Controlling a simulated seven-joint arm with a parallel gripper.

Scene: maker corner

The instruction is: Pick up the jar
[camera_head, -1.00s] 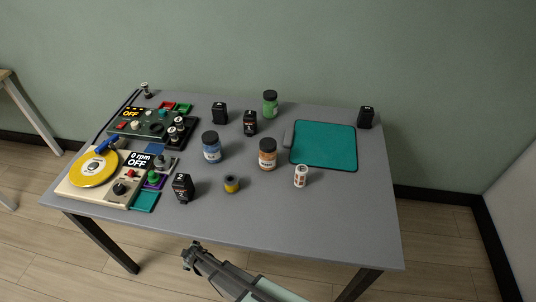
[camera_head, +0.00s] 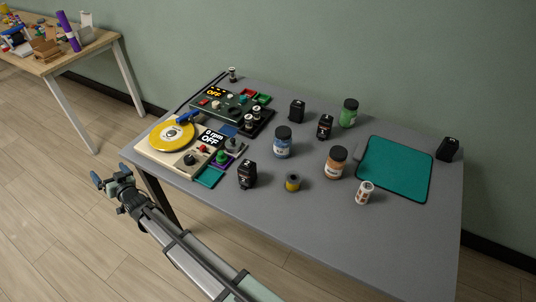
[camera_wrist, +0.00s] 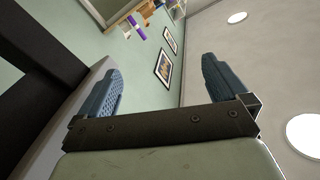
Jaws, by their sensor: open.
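Three jars with dark lids stand upright on the grey table (camera_head: 330,225): a blue jar (camera_head: 282,145) near the middle, an orange-brown jar (camera_head: 335,165) to its right, and a green jar (camera_head: 348,116) at the back. I cannot tell which one is the task's jar. My gripper (camera_head: 110,178) is off the table's front left edge, left of all the jars and apart from them. In the wrist view my gripper (camera_wrist: 165,92) has its two blue fingers spread wide with nothing between them. No jar shows in the wrist view.
A turntable device (camera_head: 190,150) and a dark control box (camera_head: 226,104) fill the table's left side. Small black bottles (camera_head: 247,174), a yellow-and-dark roll (camera_head: 292,183) and a white patterned cup (camera_head: 364,193) stand near the jars. A teal mat (camera_head: 398,170) lies at right. The front right is clear.

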